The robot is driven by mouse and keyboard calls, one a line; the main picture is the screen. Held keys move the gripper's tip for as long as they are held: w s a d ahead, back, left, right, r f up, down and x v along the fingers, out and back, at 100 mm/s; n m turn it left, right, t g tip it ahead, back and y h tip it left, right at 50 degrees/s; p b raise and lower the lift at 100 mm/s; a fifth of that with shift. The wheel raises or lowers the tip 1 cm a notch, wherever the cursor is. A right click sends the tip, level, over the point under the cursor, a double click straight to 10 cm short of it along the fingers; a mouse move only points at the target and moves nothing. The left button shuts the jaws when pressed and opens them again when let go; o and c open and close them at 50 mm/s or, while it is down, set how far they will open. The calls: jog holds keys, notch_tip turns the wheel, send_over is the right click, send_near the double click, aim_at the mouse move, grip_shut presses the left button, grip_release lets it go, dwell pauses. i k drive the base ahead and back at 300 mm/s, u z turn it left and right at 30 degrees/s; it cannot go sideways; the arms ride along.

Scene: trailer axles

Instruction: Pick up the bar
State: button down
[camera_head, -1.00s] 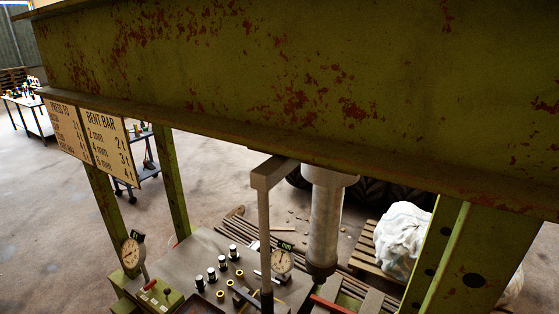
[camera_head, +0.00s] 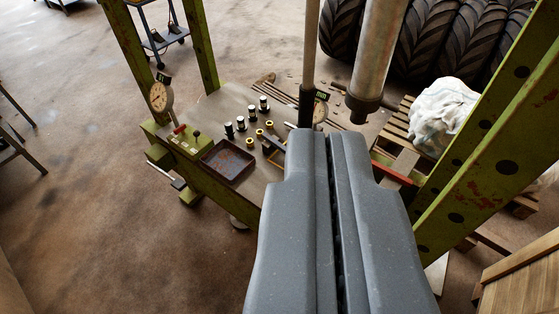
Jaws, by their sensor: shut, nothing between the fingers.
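My gripper (camera_head: 330,145) is shut and empty, pointing away from me over the right part of the press table (camera_head: 243,98). I cannot tell for sure which thing is the bar. A red bar-like piece (camera_head: 393,173) shows just right of my fingertips, partly hidden behind them. A small dark piece (camera_head: 273,143) lies on the table left of the fingertips. My gripper hides the near right part of the table.
The press ram (camera_head: 376,60) hangs just beyond my gripper. Green posts stand left (camera_head: 137,60) and right (camera_head: 490,165). A dial gauge (camera_head: 160,97), a rusty tray (camera_head: 227,161) and several small cylinders (camera_head: 241,123) are around the table. Tyres (camera_head: 440,35) stand behind.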

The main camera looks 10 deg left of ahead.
aim_at(280, 146)
jog(key=u, duration=1.15)
jog(key=i, duration=0.6)
jog(key=z, duration=1.2)
